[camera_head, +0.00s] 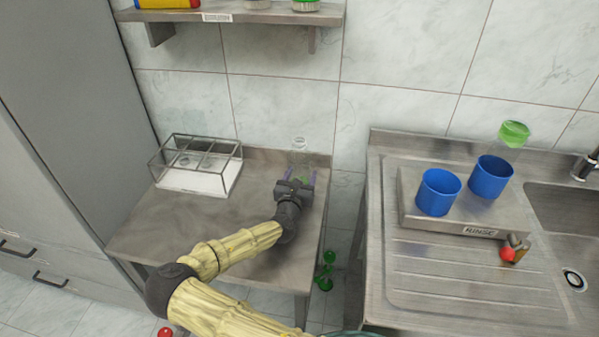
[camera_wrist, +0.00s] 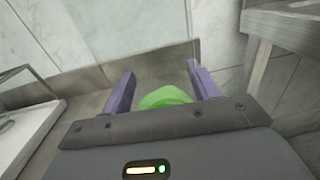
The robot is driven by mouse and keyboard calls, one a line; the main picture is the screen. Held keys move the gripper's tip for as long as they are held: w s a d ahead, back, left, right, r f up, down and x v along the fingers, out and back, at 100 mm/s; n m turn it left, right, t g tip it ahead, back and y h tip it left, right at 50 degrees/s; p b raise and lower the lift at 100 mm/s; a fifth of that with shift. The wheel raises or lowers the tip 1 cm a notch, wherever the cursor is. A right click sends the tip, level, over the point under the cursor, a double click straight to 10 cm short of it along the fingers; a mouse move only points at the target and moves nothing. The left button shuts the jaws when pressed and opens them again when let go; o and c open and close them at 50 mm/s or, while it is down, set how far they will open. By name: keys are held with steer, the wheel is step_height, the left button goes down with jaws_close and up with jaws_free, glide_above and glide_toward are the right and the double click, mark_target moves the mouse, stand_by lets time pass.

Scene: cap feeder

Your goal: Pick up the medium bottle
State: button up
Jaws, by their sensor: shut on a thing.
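A clear bottle (camera_head: 299,150) with a green part near its lower end is at the back right of the steel table, close to the wall. My gripper (camera_head: 299,176) is low over the table at this bottle, its purple fingers on either side of it. In the wrist view, the green part (camera_wrist: 165,97) shows between the fingers of my gripper (camera_wrist: 160,72); the clear walls are hard to make out there. My gripper is shut on the bottle. The bottle looks about upright; whether its base touches the table is hidden.
A glass-sided case (camera_head: 226,172) with clear round items stands left on the table (camera_head: 150,235). A shelf (camera_head: 228,15) hangs above. To the right, past a gap, a rinse stand (camera_head: 420,220) holds two blue cups (camera_head: 438,192), one with a green-topped clear bottle (camera_head: 514,134).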

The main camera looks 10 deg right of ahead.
mark_target(301, 150)
steer(key=shift+r, duration=0.1)
step_height(301, 150, up, 10)
steer(key=shift+f, duration=0.1)
stand_by(0.3)
steer(key=shift+d, duration=0.1)
step_height(301, 150, up, 5)
steer(key=p, duration=0.4)
steer(key=shift+p, duration=0.5)
